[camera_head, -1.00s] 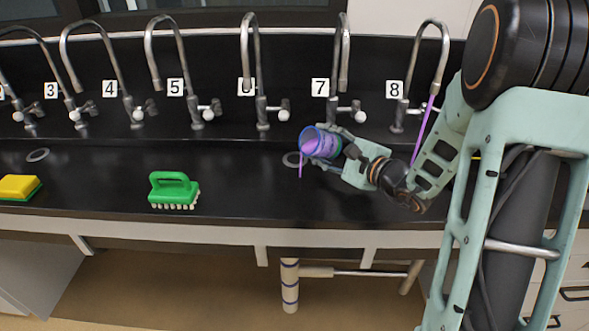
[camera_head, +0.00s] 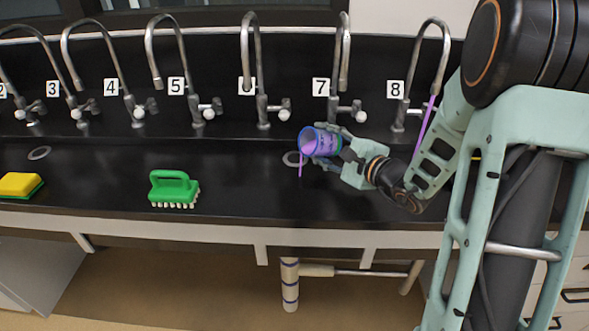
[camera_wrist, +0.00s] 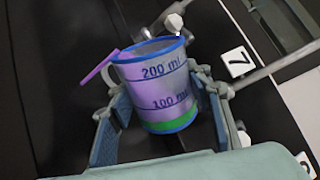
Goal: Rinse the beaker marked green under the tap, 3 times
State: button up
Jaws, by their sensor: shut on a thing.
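The beaker marked green (camera_head: 322,143) is tipped on its side, mouth facing left, above the counter near tap 7. A thin purple stream (camera_head: 300,170) falls from its rim toward the drain hole (camera_head: 287,159). In the wrist view the beaker (camera_wrist: 158,88) shows 100 and 200 ml marks, a blue rim, purple contents and a green band at its base. My gripper (camera_wrist: 165,108) is shut around its sides; it also shows in the head view (camera_head: 338,148). Tap 8 (camera_head: 437,50) has a purple stream (camera_head: 423,125) falling from its spout; its lower end is hidden by my arm.
A row of numbered taps, including tap 7 (camera_head: 343,55), lines the back of the black counter (camera_head: 100,185). A green brush (camera_head: 174,188) and a yellow-green sponge (camera_head: 19,185) lie to the left. The counter between brush and beaker is clear.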

jog(key=shift+a+f+n, duration=0.1)
jog(key=shift+f+n, duration=0.15)
jog(key=shift+n, duration=0.25)
dwell(0.5)
jog(key=shift+b, duration=0.3)
jog(key=shift+s+a, duration=0.1)
